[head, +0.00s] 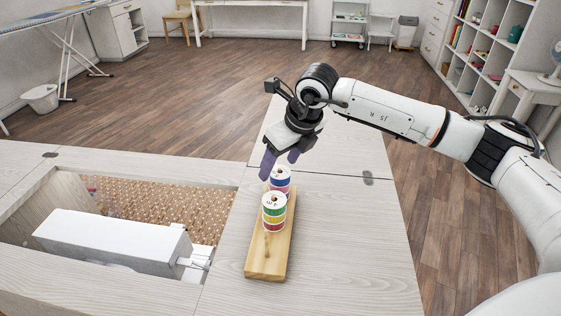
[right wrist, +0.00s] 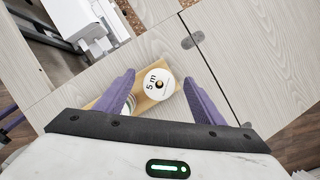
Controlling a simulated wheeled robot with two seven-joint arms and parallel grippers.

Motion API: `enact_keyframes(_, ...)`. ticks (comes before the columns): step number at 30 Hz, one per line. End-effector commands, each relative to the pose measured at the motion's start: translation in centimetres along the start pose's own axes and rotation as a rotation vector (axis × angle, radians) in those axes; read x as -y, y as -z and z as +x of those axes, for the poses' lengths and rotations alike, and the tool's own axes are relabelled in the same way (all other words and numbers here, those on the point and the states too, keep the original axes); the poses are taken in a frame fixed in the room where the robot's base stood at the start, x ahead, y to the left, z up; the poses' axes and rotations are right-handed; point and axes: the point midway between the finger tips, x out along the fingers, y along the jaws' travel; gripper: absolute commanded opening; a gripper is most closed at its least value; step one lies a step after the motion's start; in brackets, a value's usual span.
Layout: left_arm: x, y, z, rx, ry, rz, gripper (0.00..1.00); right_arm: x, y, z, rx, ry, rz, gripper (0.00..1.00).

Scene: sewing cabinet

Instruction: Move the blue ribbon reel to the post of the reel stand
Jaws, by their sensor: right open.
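The blue ribbon reel (head: 280,183) is at the far end of the wooden reel stand (head: 257,266), with a blue band above a red one and partly hidden by the nearer reels. The nearer reels (head: 274,212) are stacked, with green, yellow and red bands. A small post (head: 267,243) shows toward the stand's near end. My right gripper (head: 279,165) is open just above the far reel. In the right wrist view a white "5 m" reel top (right wrist: 158,84) shows between the open fingers; the left finger partly covers another reel (right wrist: 130,105). My left gripper is not clearly seen.
A white sewing machine (head: 115,238) lies in the sunken cabinet well (head: 150,202) left of the stand. The pale tabletop (head: 345,250) right of the stand is clear. A hinge (head: 368,178) sits at the seam near the right edge.

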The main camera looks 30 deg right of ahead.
Motion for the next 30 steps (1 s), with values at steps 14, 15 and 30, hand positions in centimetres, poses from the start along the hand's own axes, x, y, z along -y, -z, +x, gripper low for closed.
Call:
enact_keyframes(14, -0.8, 0.8, 0.0, -0.011, -0.013, 0.007, 0.31, 0.0, -0.1, -7.9, 0.004, 0.001, 0.0, 0.63)
enact_keyframes(15, -0.8, 0.7, 0.0, -0.01, -0.013, 0.007, 0.31, 0.0, -0.1, -8.5, 0.003, 0.001, -0.001, 0.63)
enact_keyframes(30, -0.7, 0.6, 0.0, -0.006, -0.011, 0.006, 0.31, 0.0, 0.0, -10.3, 0.0, 0.0, 0.0, 0.63)
